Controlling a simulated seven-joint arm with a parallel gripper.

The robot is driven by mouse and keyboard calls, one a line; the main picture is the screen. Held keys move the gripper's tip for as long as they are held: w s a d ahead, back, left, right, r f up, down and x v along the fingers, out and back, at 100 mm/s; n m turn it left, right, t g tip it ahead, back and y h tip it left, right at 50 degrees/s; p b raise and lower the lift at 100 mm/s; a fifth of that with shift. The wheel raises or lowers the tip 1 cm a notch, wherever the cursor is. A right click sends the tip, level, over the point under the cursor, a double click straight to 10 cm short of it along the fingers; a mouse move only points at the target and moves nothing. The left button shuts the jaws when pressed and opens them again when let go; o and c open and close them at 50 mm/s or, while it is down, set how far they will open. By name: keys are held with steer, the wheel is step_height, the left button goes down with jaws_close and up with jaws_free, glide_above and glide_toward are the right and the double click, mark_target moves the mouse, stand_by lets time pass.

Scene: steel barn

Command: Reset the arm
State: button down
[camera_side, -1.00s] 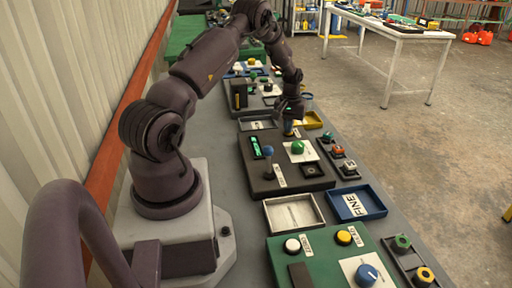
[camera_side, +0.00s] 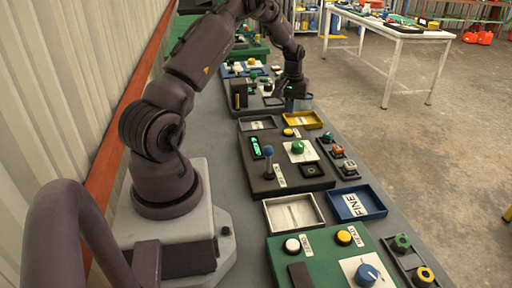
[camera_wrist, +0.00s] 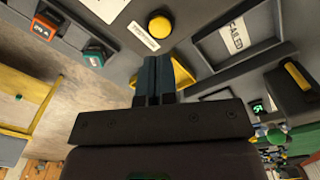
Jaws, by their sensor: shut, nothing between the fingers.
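My gripper (camera_side: 297,92) is shut and empty. In the side view it hangs in the air beyond the dark control box (camera_side: 262,186), above the yellow tray. In the wrist view its closed fingers (camera_wrist: 154,65) point towards a yellow button (camera_wrist: 159,26), apart from it as far as I can tell. The same yellow button (camera_side: 288,132) shows at the box's back edge in the side view. The box also carries a green knob (camera_side: 298,147), a blue-knobbed lever (camera_side: 268,152) and a lit green strip (camera_side: 255,146).
A yellow tray (camera_side: 319,119) and a grey tray (camera_side: 244,122) lie behind the box. A white tray (camera_side: 268,217) and a blue tray (camera_side: 384,204) lie in front, before a green panel (camera_side: 330,240). Another dark box (camera_side: 229,100) stands farther back.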

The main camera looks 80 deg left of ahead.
stand_by(0.4)
steer(key=shift+s+d+f+g+h, duration=0.3)
steer(key=shift+s+d+f, duration=0.25)
steer(key=shift+s+d, duration=0.3)
steer(key=s+d+r+m+t, duration=0.1)
steer(key=s+d+r+m, duration=0.15)
steer(key=d+r, duration=0.7)
steer(key=s+d+r+m, duration=0.1)
steer(key=d+r+m, duration=0.3)
steer(key=d+r, duration=0.55)
steer(key=s+d+r+m+t, duration=0.2)
steer(key=s+d+r, duration=0.1)
steer(key=s+d, duration=0.2)
steer(key=s+d+r+m+t, duration=0.3)
steer(key=s+d, duration=0.1)
steer(key=d, duration=0.6)
steer(key=shift+s+d, duration=0.25)
steer(key=shift+s, duration=0.1)
